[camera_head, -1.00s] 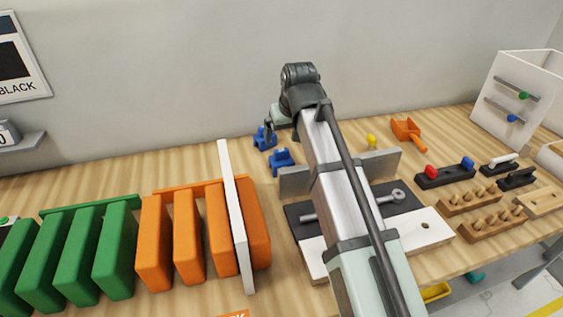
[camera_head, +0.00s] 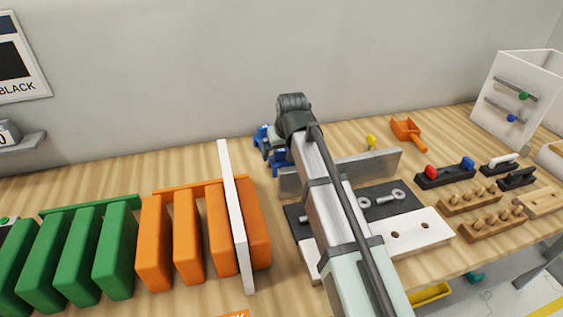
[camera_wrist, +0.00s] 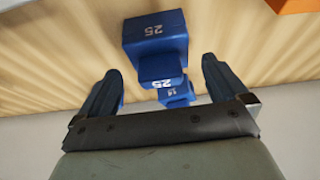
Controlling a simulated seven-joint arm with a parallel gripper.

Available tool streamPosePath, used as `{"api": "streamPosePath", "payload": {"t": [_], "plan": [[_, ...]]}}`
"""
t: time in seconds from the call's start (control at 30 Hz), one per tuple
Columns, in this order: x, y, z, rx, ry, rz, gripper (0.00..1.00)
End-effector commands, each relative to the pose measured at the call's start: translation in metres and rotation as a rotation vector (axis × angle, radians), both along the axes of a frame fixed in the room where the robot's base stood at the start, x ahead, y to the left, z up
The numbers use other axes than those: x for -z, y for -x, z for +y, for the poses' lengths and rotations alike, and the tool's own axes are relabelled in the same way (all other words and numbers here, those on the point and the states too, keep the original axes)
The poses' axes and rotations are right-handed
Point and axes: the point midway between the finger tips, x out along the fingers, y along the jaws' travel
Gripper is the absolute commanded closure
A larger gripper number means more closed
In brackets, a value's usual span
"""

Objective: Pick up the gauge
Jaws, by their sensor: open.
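Two blue numbered gauges stand on the table near the back wall. The nearer one (camera_head: 277,161) and the farther one (camera_head: 261,136) are partly covered by my arm in the head view. My gripper (camera_wrist: 162,68) is open, with one dark blue finger on each side of the gauge. I cannot tell whether either finger touches it.
An orange rack (camera_head: 188,238) with a white panel (camera_head: 236,215) stands left of my arm, and a green rack (camera_head: 78,250) farther left. An orange scoop (camera_head: 407,130) is farther right.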

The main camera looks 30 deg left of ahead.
Motion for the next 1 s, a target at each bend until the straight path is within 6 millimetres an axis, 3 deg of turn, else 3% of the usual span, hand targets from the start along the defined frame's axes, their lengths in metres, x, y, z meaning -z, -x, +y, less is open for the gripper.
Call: {"api": "streamPosePath", "payload": {"t": [0.2,0.5,1.0], "plan": [[0.025,-0.007,0.008,0.000,0.001,0.001,0.00],[0.030,-0.009,0.010,0.000,-0.001,-0.001,0.00],[0.030,-0.008,0.009,0.000,0.000,0.000,0.47]]}}
